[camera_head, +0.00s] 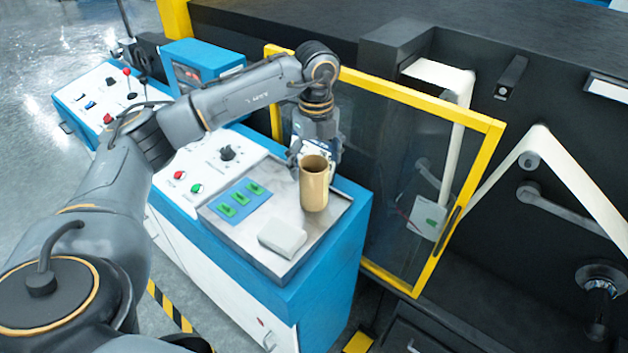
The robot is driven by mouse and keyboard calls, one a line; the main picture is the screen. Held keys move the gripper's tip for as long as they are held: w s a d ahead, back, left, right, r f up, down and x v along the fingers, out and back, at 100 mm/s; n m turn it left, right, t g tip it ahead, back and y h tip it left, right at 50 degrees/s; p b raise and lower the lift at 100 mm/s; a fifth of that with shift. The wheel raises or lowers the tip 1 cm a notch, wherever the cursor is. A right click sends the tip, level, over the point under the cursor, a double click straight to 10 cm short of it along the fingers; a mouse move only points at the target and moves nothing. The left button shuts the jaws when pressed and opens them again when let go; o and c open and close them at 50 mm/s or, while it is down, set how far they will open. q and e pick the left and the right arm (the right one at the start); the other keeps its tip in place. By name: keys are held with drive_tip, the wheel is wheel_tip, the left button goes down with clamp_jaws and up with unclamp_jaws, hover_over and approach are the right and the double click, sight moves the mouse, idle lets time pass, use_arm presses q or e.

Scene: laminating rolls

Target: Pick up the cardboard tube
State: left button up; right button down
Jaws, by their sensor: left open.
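A tan cardboard tube (314,186) stands upright near the back right part of the metal tray (277,262) on top of the blue and white cabinet. Its open top end faces up. My left gripper (315,160) is open and points down just behind the tube, at about the height of its top. The tube hides part of the fingers, so I cannot tell whether they touch it. My right gripper is not in view.
A light grey block (282,238) lies on the tray in front of the tube. A blue panel with green switches (238,203) is to its left. A yellow-framed clear door (490,150) stands close on the right.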

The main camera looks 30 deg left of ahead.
use_arm(q)
drive_tip(key=f+p, duration=0.1)
drive_tip(key=f, duration=0.1)
drive_tip(key=s+f+p, duration=0.1)
drive_tip(key=f, duration=0.1)
drive_tip(key=shift+f, duration=0.15)
drive_tip(key=shift+w+f, duration=0.1)
drive_tip(key=shift+f, duration=0.2)
drive_tip(key=c, duration=1.2)
